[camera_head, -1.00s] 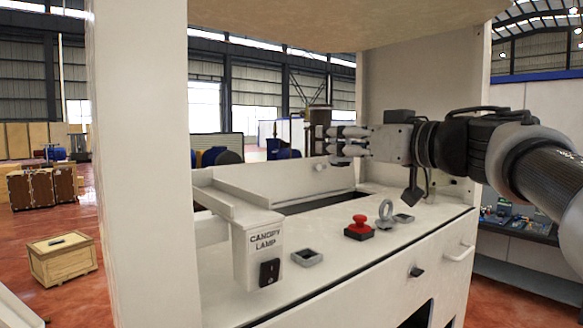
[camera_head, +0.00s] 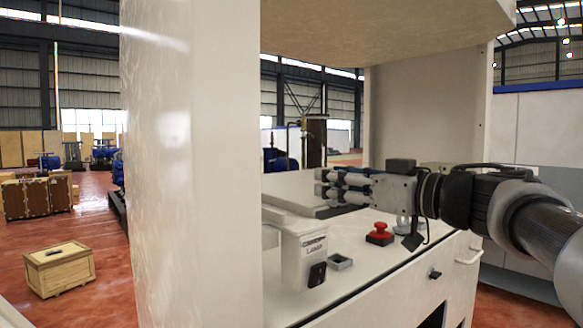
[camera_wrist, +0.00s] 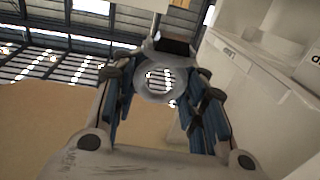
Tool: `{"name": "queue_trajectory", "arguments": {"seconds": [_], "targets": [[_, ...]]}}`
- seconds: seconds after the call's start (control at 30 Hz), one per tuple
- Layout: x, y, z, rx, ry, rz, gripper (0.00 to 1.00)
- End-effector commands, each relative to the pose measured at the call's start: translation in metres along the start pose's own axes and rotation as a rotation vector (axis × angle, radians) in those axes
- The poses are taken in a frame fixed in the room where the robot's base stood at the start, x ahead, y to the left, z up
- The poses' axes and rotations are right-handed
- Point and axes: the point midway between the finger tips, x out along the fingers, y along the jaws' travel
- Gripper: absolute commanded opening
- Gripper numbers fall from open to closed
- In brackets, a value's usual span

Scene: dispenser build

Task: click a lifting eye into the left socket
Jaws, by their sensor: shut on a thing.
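My gripper (camera_head: 324,188) is above the white console top, up and left of the red button. In the wrist view its fingers are shut on a pale grey lifting eye (camera_wrist: 157,83), its ring facing the camera and a dark block at its far end. In the head view the held eye cannot be made out clearly at the fingertips. The left socket (camera_head: 341,262), a small grey square frame, is on the console beside the lamp box, below my gripper and apart from it. A second lifting eye (camera_head: 402,224) stands right of the red button, partly hidden by my cable.
The canopy lamp box (camera_head: 304,255) with a dark switch stands just left of the socket. The red button (camera_head: 380,231) is to the socket's right. A white pillar (camera_head: 190,170) rises at left, and a canopy (camera_head: 390,30) hangs above.

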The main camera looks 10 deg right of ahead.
Motion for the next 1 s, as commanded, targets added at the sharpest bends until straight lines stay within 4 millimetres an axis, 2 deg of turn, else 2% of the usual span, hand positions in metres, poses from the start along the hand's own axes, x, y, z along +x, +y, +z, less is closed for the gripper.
{"name": "queue_trajectory", "arguments": {"seconds": [1.0], "targets": [[0.0, 0.0, 0.085, 0.001, -0.001, 0.0, 0.09]]}}
